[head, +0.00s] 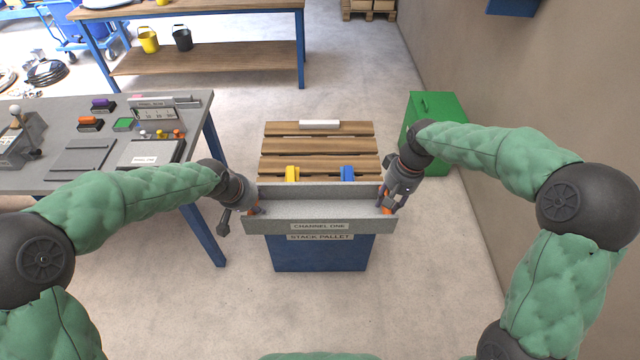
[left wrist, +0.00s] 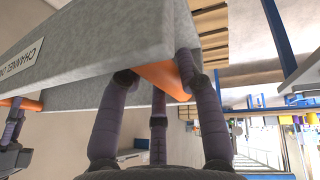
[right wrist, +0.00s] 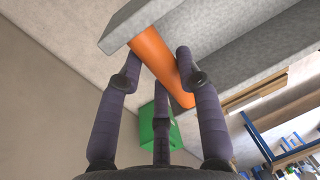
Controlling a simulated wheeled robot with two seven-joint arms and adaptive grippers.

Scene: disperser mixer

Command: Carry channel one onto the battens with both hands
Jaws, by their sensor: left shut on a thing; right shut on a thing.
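Channel one (head: 320,209) is a long grey trough with a "CHANNEL ONE" label on its near side. It lies crosswise and looks level at the near end of the stack pallet. My left gripper (head: 254,209) is shut on the orange grip (left wrist: 165,78) at its left end. My right gripper (head: 387,204) is shut on the orange grip (right wrist: 160,62) at its right end. Wooden slats (head: 318,146) top the pallet behind the channel.
The pallet's blue base (head: 320,254) carries a "STACK PALLET" label. A white bar (head: 319,125) lies on the far slats. A grey workbench (head: 60,183) stands at left, a green box (head: 437,108) at right near the wall. The middle slats are clear.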

